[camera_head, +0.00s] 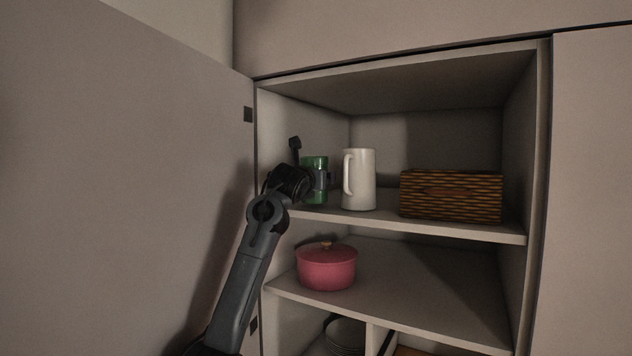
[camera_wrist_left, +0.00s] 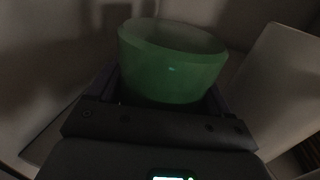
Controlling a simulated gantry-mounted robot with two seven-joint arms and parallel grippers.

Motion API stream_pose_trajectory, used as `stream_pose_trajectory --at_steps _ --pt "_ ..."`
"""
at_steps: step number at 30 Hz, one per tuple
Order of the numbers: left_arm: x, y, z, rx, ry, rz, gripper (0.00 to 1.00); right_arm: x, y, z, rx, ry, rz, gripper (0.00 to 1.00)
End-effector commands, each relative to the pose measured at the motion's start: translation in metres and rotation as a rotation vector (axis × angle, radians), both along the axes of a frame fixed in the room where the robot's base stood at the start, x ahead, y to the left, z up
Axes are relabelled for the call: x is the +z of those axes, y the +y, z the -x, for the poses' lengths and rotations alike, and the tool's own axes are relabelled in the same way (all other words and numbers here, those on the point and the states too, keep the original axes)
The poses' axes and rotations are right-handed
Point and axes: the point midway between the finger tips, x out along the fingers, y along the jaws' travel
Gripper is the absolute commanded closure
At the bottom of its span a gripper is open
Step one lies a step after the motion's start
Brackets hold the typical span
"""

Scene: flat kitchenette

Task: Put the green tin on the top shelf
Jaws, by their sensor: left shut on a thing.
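The green tin (camera_head: 316,164) is upright at the left end of the top shelf (camera_head: 455,229), inside the open cupboard. My left gripper (camera_head: 320,180) is shut around the tin, reaching in from the front left. In the left wrist view the green tin (camera_wrist_left: 172,65) fills the space between the fingers of the left gripper (camera_wrist_left: 165,95). The tin's base is at about shelf level; I cannot tell whether it touches the shelf. My right gripper is not in view.
A white pitcher (camera_head: 361,180) stands just right of the tin, and a woven basket (camera_head: 451,196) is further right. A red pot (camera_head: 326,268) sits on the shelf below. The open cupboard door (camera_head: 120,180) is at the left. Plates (camera_head: 345,337) show at the bottom.

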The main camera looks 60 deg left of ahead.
Motion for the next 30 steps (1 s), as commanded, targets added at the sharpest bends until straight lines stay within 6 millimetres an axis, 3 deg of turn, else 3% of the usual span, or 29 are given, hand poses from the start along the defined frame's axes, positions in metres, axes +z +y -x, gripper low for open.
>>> stream_pose_trajectory --at_steps 18,19,22,30 --pt "-0.0125 0.0003 0.0014 0.001 -0.002 -0.002 0.66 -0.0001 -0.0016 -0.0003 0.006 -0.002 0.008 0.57" --pt "-0.0125 0.0001 0.0008 0.001 -0.001 -0.001 0.16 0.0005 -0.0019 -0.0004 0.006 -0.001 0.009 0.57" --pt "-0.0124 0.0002 0.0007 0.001 -0.001 -0.001 0.01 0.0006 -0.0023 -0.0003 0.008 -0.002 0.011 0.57" --pt "-0.011 0.0001 0.0006 0.0 -0.001 0.0 0.0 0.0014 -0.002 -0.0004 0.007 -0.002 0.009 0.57"
